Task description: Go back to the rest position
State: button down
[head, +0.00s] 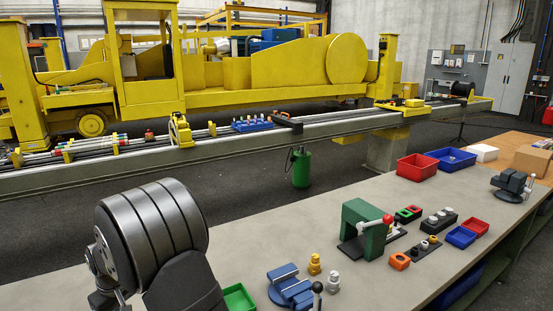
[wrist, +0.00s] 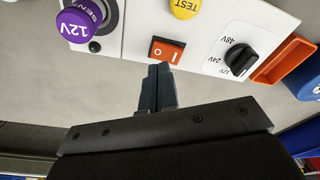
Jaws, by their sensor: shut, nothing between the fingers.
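My gripper (wrist: 160,68) shows in the wrist view with its two dark fingers shut together and nothing between them. Its tips lie just below a red rocker switch (wrist: 167,50) marked O and I on a white panel (wrist: 138,30). I cannot tell whether the tips touch the switch. In the head view my dark arm links fill the lower left, and my gripper is not visible there.
The panel also bears a yellow TEST button (wrist: 184,8), a purple 12V knob (wrist: 76,24) and a black rotary selector (wrist: 240,59). An orange tray (wrist: 284,60) lies to its right. On the bench (head: 300,238) stand a green press (head: 362,228) and a blue vise (head: 290,288).

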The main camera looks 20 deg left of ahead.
jog(key=s+d+r+n+t, duration=0.1)
jog(key=s+d+r+n, duration=0.1)
jog(key=r+n, duration=0.4)
jog(key=s+d+r+n+t+y, duration=0.1)
jog(key=s+d+r+n, duration=0.2)
jog(key=r+n, duration=0.3)
jog(key=shift+s+r, duration=0.7)
jog(key=shift+r, duration=1.8)
jog(key=shift+r, duration=0.1)
jog(key=w+a+f+m+g, duration=0.1)
jog(key=w+a+f+m, duration=0.1)
jog(key=f+m, duration=0.3)
jog(key=w+a+f+m+h, duration=0.1)
jog(key=w+a+f+m, duration=0.1)
jog(key=f+m, duration=0.3)
jog(key=shift+w+a+m+g, duration=0.35)
jog(key=shift+w+m+g, duration=0.05)
jog(key=shift+w, duration=0.45)
jog(key=shift+r, duration=0.15)
